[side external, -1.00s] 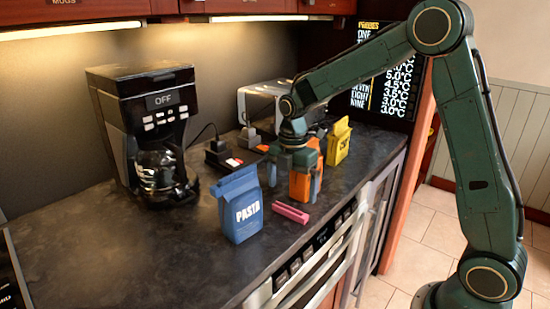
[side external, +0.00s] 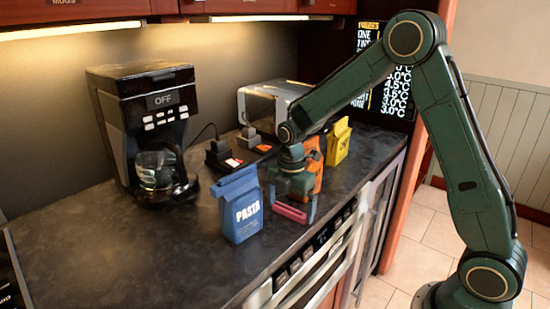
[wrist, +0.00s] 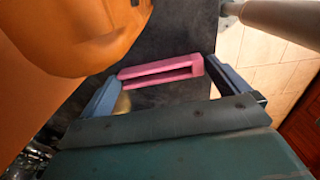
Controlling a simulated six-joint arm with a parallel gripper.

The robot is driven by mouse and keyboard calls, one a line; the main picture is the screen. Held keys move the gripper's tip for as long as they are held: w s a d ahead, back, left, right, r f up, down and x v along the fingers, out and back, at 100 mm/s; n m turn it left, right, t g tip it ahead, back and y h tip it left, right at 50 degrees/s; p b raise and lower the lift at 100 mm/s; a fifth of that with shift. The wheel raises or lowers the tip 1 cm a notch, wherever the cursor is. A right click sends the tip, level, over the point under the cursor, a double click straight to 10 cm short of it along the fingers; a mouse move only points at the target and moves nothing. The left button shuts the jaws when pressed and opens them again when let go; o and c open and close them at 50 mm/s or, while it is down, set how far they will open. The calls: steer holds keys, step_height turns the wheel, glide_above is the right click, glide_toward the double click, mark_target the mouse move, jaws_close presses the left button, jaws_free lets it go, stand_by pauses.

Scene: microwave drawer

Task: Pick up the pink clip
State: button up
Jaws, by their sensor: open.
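The pink clip (side external: 290,213) lies on the dark counter near its front edge, to the right of the blue pasta bag. In the wrist view the pink clip (wrist: 160,68) shows between the two fingers, toward their tips. My gripper (side external: 291,213) is open and points down over the clip, with one finger at each end of it. The gripper (wrist: 158,82) also shows in the wrist view, its fingers spread wide. I cannot tell whether either finger touches the clip.
The blue pasta bag (side external: 243,206) stands just left of my gripper. An orange bag (side external: 314,160) is close behind it, and a yellow bag (side external: 339,142) stands farther back. A coffee maker (side external: 147,125) and a toaster (side external: 268,103) stand on the counter (side external: 150,245). The front left counter is clear.

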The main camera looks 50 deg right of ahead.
mark_target(285, 206)
stand_by(0.4)
steer(key=c, duration=0.6)
steer(key=shift+r, duration=0.15)
step_height(285, 206, up, 20)
steer(key=shift+f, duration=0.15)
stand_by(0.4)
stand_by(0.5)
steer(key=shift+w+d+f+m, duration=0.6)
steer(key=shift+w+f+m, duration=1.25)
steer(key=shift+m, duration=1.25)
steer(key=shift+w+d+f+m, duration=0.55)
steer(key=shift+w+f+m, duration=0.8)
steer(key=shift+w+m, duration=1.4)
steer(key=shift+w+d+f+m, duration=0.6)
steer(key=shift+w+f+m, duration=1.05)
steer(key=shift+m, duration=1.8)
